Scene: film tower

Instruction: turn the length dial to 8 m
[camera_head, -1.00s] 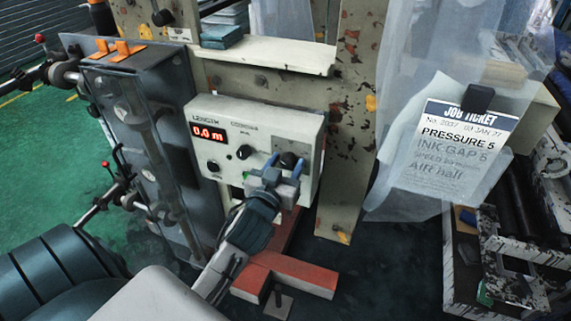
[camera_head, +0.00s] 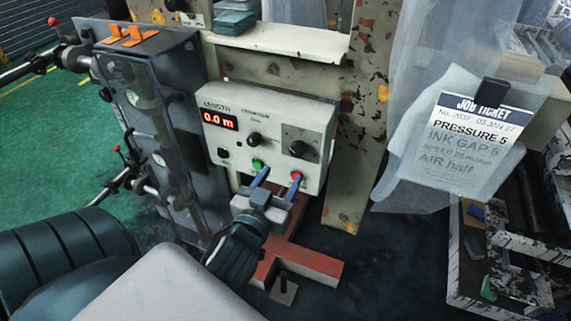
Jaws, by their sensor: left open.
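The control box (camera_head: 231,152) has a red display (camera_head: 219,120) reading 0.0 m under the word LENGTH. A black knob (camera_head: 254,139) sits right of the display, and a larger dark knob (camera_head: 298,148) sits on a grey plate farther right. I cannot read which is the length dial. My left gripper (camera_head: 280,179) is open and empty below both knobs. Its blue fingers point at the lower front, near the green button (camera_head: 257,164) and red button (camera_head: 296,176); I cannot tell if they touch. My right gripper is out of view.
A pale shelf (camera_head: 285,45) juts out above the box. A grey cabinet (camera_head: 160,90) with orange switches and levers stands left. A job ticket (camera_head: 470,140) hangs right on translucent film. A red foot frame (camera_head: 305,262) is on the floor below.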

